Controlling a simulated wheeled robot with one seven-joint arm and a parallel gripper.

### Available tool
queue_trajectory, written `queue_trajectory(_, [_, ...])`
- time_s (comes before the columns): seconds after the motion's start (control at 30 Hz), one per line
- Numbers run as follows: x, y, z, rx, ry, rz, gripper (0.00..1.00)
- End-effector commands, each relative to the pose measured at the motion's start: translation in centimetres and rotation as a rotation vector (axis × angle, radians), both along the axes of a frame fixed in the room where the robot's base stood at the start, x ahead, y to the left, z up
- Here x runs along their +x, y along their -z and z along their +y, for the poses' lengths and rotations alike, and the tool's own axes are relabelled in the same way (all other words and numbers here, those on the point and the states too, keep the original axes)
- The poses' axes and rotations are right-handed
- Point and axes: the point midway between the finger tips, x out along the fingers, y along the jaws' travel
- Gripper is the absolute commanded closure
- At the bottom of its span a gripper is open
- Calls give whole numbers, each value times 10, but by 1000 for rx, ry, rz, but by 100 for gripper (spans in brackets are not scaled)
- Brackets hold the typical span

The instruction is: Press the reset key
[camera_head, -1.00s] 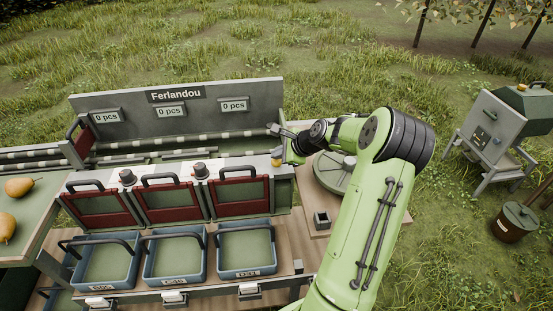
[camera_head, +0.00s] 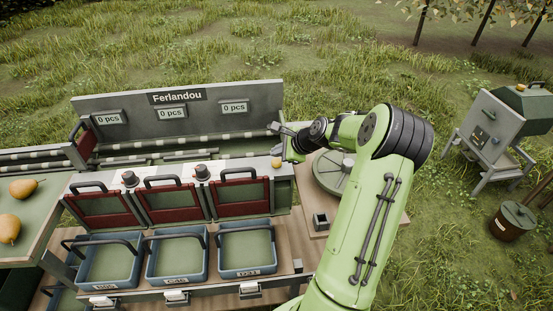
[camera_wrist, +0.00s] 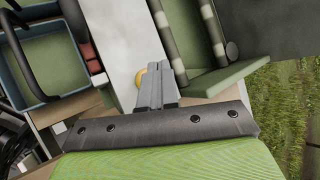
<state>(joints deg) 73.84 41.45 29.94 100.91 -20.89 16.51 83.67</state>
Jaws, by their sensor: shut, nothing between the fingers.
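A small yellow key (camera_head: 276,163) sits at the right end of the sorter's pale top ledge; no label on it is readable. In the wrist view the yellow key (camera_wrist: 139,76) shows partly behind the fingers. My gripper (camera_head: 283,142) is beside and just behind the key in the head view, above the ledge's right end. In the wrist view my gripper (camera_wrist: 157,76) has its two fingers together with nothing between them. The fingers overlap the key's edge in that view; I cannot tell whether they touch it.
Two grey knobs (camera_head: 129,178) (camera_head: 201,171) stand on the ledge between red gates (camera_head: 171,202). Three counters (camera_head: 171,112) on the back panel read 0 pcs. Blue crates (camera_head: 246,271) stand below. Pears (camera_head: 22,188) lie on the left tray. A round grey disc (camera_head: 335,172) is under my arm.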

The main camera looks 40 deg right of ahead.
Motion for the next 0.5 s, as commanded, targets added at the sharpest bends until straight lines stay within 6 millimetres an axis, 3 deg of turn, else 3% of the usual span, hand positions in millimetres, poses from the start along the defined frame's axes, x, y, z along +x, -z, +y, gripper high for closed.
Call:
queue_trajectory(0.17, [0,-8,0,0,0,0,100])
queue_trajectory(0.5, [0,-45,0,0,-1,-1,100])
